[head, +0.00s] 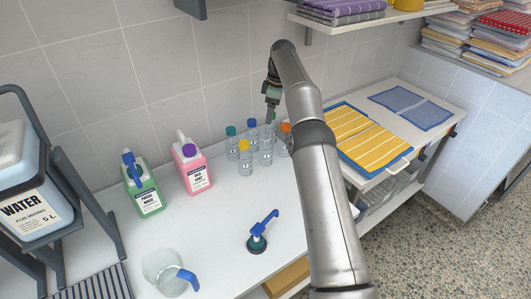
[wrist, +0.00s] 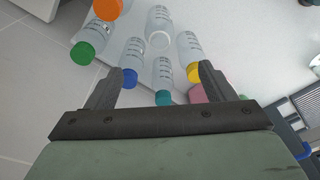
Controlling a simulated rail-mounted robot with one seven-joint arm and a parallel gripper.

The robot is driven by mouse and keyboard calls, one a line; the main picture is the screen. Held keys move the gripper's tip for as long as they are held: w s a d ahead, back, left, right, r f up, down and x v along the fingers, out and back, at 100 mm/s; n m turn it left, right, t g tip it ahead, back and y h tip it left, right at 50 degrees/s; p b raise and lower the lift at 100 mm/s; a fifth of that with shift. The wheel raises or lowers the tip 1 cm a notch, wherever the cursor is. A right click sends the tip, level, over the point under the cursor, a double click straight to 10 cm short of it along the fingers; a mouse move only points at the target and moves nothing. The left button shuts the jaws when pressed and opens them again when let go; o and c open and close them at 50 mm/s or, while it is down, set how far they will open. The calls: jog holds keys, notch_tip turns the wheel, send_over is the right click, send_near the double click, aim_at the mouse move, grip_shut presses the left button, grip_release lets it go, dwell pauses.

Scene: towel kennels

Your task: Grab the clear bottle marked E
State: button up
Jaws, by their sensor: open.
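Several clear bottles with differently coloured caps stand close together on the white counter. In the wrist view there are caps in orange (wrist: 107,9), green (wrist: 83,52), blue (wrist: 129,77), teal (wrist: 163,97), white (wrist: 160,40) and yellow (wrist: 193,72). Their dark markings are too small to read, so I cannot tell which is E. My gripper (wrist: 158,72) is open and holds nothing, above the group; it also shows in the head view (head: 270,117).
A pink jug (head: 193,169) and a green jug (head: 144,190) stand left of the bottles. A blue pump (head: 262,230) and a clear pitcher (head: 163,272) are nearer the front. The tiled wall is close behind. Yellow striped towels (head: 367,135) lie on the right.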

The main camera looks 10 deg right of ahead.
aim_at(265, 141)
jog(key=f, duration=0.3)
jog(key=a+f, duration=0.1)
jog(key=f, duration=0.6)
jog(key=shift+w+a, duration=0.15)
jog(key=shift+w, duration=0.15)
jog(key=shift+w+a+f+p, duration=0.1)
jog(key=shift+a+f+p, duration=0.15)
jog(key=shift+f+p, duration=0.7)
jog(key=shift+w+a+f+p, duration=0.1)
jog(key=shift+a+f+p, duration=0.15)
jog(key=shift+f, duration=1.3)
jog(key=c, duration=1.3)
